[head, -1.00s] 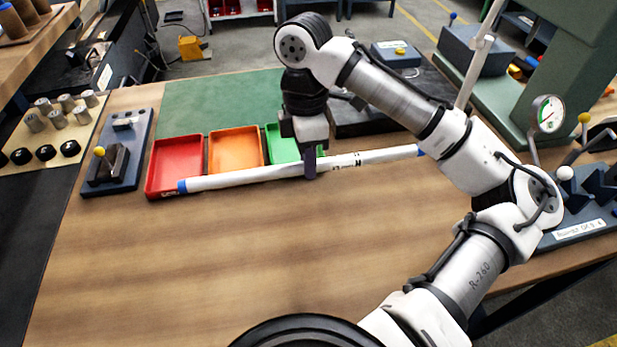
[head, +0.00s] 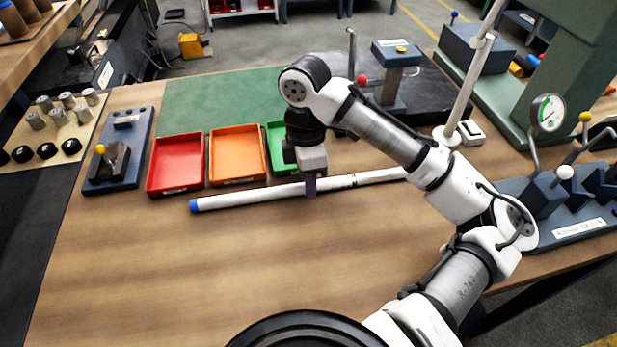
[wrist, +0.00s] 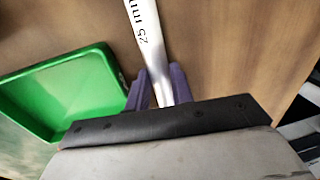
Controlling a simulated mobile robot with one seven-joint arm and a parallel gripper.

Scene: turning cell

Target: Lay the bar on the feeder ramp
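The bar (head: 250,195) is a long white rod with a blue left end, printed with dark lettering. It lies crosswise in front of the trays; its right end is hidden behind my arm. My gripper (head: 310,186) points down and is shut on the bar around its middle. In the wrist view the bar (wrist: 147,38) runs between the two purple fingers (wrist: 160,90). I cannot tell whether the bar touches the table or hangs just above it. I cannot make out the feeder ramp for certain in either view.
Red (head: 177,163), orange (head: 237,155) and green (wrist: 60,92) trays stand just behind the bar. A plate with a yellow-knobbed fixture (head: 118,160) is at left, a dial gauge (head: 548,112) at right. The wooden table (head: 200,270) is clear in front.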

